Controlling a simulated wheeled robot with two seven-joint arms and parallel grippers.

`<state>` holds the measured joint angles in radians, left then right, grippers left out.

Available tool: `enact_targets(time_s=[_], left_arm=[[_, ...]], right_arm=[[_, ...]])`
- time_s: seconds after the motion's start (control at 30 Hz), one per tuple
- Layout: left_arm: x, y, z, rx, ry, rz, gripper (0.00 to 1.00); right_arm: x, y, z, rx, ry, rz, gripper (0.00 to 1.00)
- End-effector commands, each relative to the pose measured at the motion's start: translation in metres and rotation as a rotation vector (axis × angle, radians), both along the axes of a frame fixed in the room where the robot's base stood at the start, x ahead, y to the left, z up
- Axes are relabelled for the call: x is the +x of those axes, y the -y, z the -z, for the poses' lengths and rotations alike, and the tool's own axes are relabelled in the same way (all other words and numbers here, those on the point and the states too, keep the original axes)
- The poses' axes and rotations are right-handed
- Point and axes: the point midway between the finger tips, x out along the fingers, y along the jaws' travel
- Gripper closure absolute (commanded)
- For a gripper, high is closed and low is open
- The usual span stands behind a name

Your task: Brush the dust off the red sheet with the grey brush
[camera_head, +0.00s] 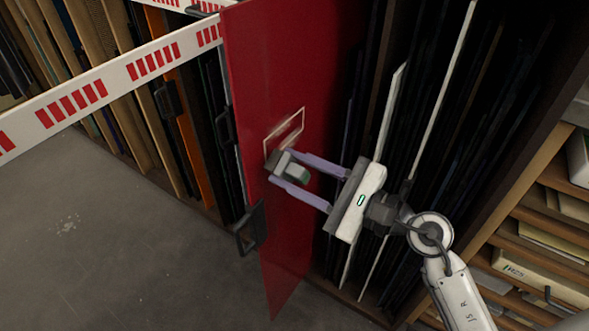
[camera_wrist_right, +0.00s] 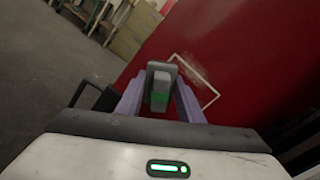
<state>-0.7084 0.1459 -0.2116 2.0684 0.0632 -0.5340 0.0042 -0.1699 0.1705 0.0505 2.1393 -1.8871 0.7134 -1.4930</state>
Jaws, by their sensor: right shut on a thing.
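The red sheet (camera_head: 275,75) stands upright, pulled out from the rack, and fills the upper right of the right wrist view (camera_wrist_right: 240,60). A pale outlined rectangle (camera_head: 291,122) is on its face, with a faint light dust smear (camera_wrist_right: 197,72) by it in the wrist view. My right gripper (camera_head: 284,174) is shut on the grey brush (camera_head: 296,174), which has a green part and also shows in the wrist view (camera_wrist_right: 160,80). The brush is at the lower left corner of the outline; I cannot tell whether it touches the sheet. My left gripper is out of view.
A black handle (camera_head: 250,228) sits at the sheet's left edge. A white and red striped barrier (camera_head: 110,82) crosses the upper left. Racks of dark sheets (camera_head: 480,90) stand right of the red sheet. Shelves (camera_head: 545,225) are at the lower right. The grey floor (camera_head: 90,250) is open at left.

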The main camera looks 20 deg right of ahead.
Motion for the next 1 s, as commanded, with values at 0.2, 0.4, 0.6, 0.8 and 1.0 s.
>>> enact_targets(time_s=[0.2, 0.4, 0.6, 0.8, 1.0], left_arm=[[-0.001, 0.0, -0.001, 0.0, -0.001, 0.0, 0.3], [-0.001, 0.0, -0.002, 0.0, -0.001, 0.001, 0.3], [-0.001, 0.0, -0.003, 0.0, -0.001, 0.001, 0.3], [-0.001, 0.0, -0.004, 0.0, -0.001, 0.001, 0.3], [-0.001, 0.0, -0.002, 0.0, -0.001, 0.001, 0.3]], right_arm=[[0.004, -0.003, -0.001, 0.001, 0.002, 0.0, 0.89], [0.007, -0.005, -0.001, 0.002, 0.0, 0.0, 0.89], [0.01, -0.008, -0.001, 0.002, 0.0, 0.0, 0.89], [0.013, -0.01, -0.001, 0.001, 0.001, 0.0, 0.89], [0.016, -0.008, 0.0, 0.0, 0.002, 0.0, 0.89]])
